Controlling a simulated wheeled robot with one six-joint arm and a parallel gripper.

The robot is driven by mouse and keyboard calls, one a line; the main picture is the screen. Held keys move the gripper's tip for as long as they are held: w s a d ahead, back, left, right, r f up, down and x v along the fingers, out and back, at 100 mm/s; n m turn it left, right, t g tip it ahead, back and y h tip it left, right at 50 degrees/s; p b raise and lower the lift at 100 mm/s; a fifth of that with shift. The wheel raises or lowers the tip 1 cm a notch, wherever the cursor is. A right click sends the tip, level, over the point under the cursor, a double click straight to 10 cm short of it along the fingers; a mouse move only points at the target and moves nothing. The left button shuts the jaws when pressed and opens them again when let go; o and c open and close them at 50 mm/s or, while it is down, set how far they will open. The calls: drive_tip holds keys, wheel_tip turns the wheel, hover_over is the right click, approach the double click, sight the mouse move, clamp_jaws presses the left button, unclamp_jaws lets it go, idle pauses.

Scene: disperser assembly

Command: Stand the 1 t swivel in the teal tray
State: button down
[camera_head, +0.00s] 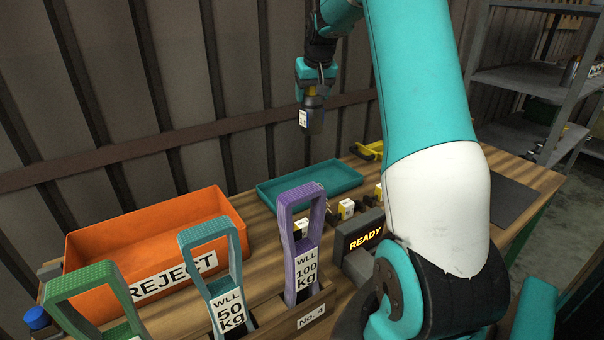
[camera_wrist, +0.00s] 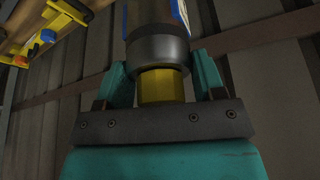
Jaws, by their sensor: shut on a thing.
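My gripper (camera_head: 315,88) hangs high, above and behind the teal tray. It is shut on a swivel (camera_head: 313,118), a dark grey cylinder with a small pale label that is too small to read surely. In the wrist view my gripper (camera_wrist: 161,88) has its teal fingers on both sides of the swivel's yellow neck, and the grey body (camera_wrist: 160,48) lies beyond them. The swivel looks about upright, body downward, clear of every surface. The teal tray (camera_head: 316,186) is shallow and lies on the wooden bench. Its visible floor is empty.
An orange REJECT bin (camera_head: 150,235) stands left of the tray. Tall green, teal (camera_head: 210,250) and purple (camera_head: 303,230) handles stand in front. A READY display (camera_head: 362,238) and small labelled blocks (camera_head: 346,209) are nearby. A yellow item (camera_head: 368,150) lies behind the tray's right end.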

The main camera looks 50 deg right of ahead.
sight(318, 127)
wheel_tip(318, 127, down, 19)
drive_tip(key=p, duration=0.2)
drive_tip(key=shift+f, duration=0.1)
idle(0.3)
drive_tip(key=shift+c, duration=1.1)
unclamp_jaws()
drive_tip(key=shift+s+f, duration=0.1)
drive_tip(key=b+v, duration=0.1)
drive_tip(key=v, duration=1.1)
